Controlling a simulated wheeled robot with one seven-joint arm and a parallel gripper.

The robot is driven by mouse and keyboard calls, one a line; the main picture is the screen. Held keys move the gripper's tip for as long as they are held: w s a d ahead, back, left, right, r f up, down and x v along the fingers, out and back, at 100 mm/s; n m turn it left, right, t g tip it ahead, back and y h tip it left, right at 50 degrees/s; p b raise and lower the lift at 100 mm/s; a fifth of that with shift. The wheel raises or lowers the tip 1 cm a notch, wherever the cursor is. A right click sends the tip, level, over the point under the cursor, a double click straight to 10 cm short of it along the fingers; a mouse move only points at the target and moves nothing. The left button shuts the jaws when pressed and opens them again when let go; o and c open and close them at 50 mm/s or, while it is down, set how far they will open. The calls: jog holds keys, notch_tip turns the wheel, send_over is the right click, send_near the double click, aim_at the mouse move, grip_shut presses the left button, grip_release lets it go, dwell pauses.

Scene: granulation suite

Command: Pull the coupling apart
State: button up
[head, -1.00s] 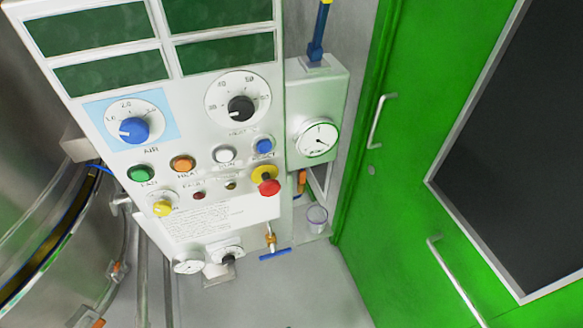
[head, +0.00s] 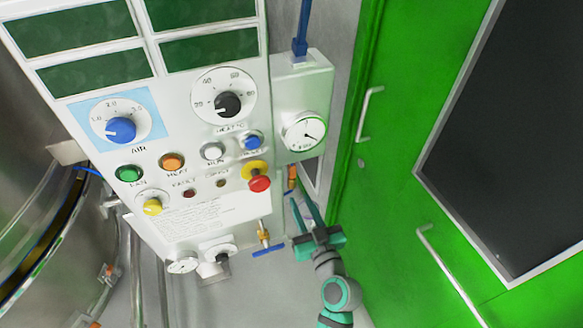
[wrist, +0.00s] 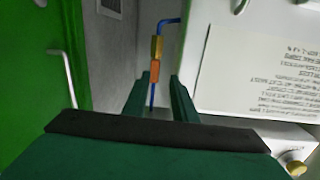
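The coupling shows in the wrist view as a brass upper part (wrist: 156,47) joined to an orange lower part (wrist: 154,72). A blue pipe (wrist: 168,21) bends in from above and a thin blue line (wrist: 152,98) hangs below. In the head view the orange part (head: 292,178) shows beside the control panel, below the gauge box. My gripper (head: 301,201) is open, its two green fingers pointing at the coupling. In the wrist view the coupling lies between the fingertips (wrist: 158,82) in the picture, seemingly beyond them. The gripper appears empty.
The white control panel (head: 200,212) with knobs and buttons stands left of the coupling. A brass valve with a blue handle (head: 268,250) sticks out below it. A green door (head: 385,200) with metal handles is on the right. A steel vessel (head: 30,130) stands far left.

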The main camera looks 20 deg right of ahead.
aim_at(294, 170)
jog(key=shift+n+y, duration=0.3)
jog(key=shift+n, duration=0.1)
jog(key=w, duration=0.4)
jog(key=w+r, duration=0.1)
jog(key=w, duration=0.3)
jog(key=w+d+r, duration=0.1)
jog(key=w, duration=0.3)
jog(key=shift+w+r, duration=0.1)
jog(key=shift+r, duration=0.15)
grip_shut()
jog(key=shift+d+r, duration=0.1)
